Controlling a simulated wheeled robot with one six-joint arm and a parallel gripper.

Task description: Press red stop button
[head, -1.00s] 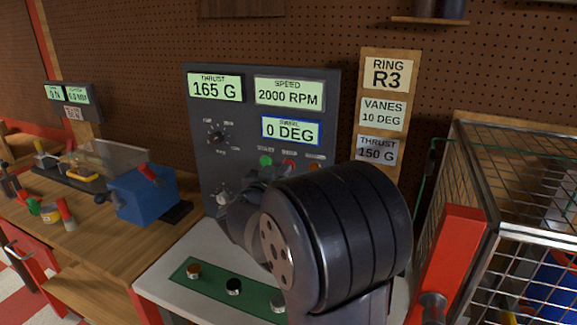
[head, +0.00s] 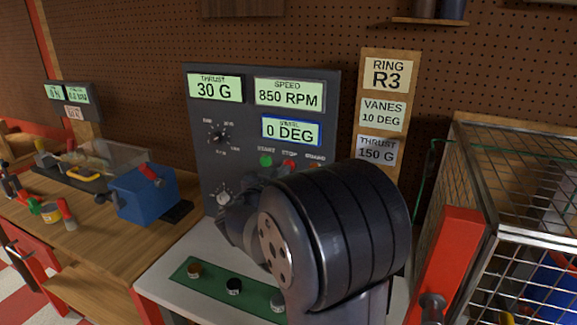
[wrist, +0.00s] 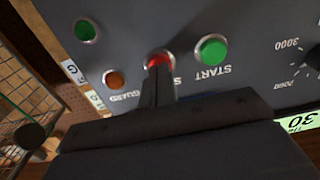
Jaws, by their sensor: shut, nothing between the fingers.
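The red stop button (wrist: 158,60) is on the dark control panel (head: 194,135), between the green start button (wrist: 211,50) and the orange guard lamp (wrist: 115,79) in the wrist view. My gripper (wrist: 158,72) is shut and empty, and its fingertips are at the red button, covering its lower part. They look in contact with it, though the exact press depth is hard to tell. In the head view the stop button (head: 289,163) shows just above my arm, which hides the gripper. The panel displays read thrust 30 G, speed 850 RPM and 0 DEG.
A wire cage (head: 505,180) with a red post (head: 447,262) stands close on the right. A sign board (head: 383,110) reads R3, 10 DEG, 150 G. A green strip (head: 213,282) with small metal pieces lies on the bench below.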

